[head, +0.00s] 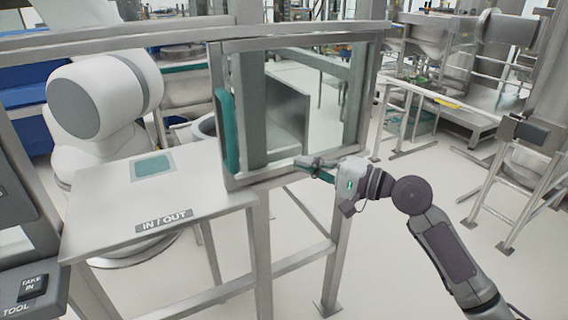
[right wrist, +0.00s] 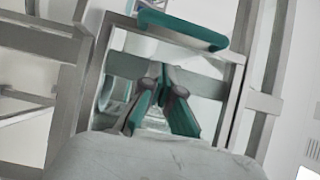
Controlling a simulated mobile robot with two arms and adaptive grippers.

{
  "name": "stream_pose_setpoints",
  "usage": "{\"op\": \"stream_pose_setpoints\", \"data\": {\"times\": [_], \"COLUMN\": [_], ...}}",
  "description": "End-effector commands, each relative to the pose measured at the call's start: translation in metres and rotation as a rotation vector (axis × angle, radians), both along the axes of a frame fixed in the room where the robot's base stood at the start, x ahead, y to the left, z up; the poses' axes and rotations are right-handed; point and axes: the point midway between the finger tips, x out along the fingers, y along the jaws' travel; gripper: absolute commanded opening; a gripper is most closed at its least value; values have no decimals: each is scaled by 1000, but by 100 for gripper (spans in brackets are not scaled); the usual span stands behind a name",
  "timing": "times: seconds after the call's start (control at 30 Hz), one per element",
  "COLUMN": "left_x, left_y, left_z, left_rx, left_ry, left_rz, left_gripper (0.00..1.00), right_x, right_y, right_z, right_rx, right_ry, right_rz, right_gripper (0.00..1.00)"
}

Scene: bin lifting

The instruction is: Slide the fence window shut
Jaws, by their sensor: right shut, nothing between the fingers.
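The fence window (head: 217,110) is a grey metal frame with a clear pane, in the middle of the head view. A long green handle (head: 229,135) runs upright along its left side. The handle also shows at the top of the right wrist view (right wrist: 180,30), beyond my fingers. My right gripper (head: 302,162) is at the window's lower edge, right of the handle and apart from it. Its green-padded fingers meet at the tips in the right wrist view (right wrist: 164,72), with nothing between them. Whether they touch the frame I cannot tell. My left gripper is not in view.
A pale table (head: 100,205) marked IN / OUT adjoins the window's lower left. A white robot arm (head: 105,95) stands behind it. Fence posts and a lower rail (head: 300,262) stand below the window. Open floor lies to the right, before a metal rack (head: 520,180).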

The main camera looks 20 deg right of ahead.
Motion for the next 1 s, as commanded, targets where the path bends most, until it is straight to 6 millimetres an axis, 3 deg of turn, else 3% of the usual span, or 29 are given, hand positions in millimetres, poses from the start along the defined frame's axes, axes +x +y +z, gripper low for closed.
{"op": "stream_pose_setpoints", "data": {"times": [0.43, 0.7, 1.0], "left_x": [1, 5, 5], "left_y": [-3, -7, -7], "left_z": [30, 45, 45], "left_rx": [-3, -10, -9], "left_ry": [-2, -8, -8], "left_rz": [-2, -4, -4], "left_gripper": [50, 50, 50], "right_x": [73, 74, 74], "right_y": [57, 89, 93], "right_z": [4, 1, -1], "right_rx": [2, 0, -3], "right_ry": [-1, 0, 0], "right_rz": [-2, -3, -4], "right_gripper": [0, 0, 0]}}
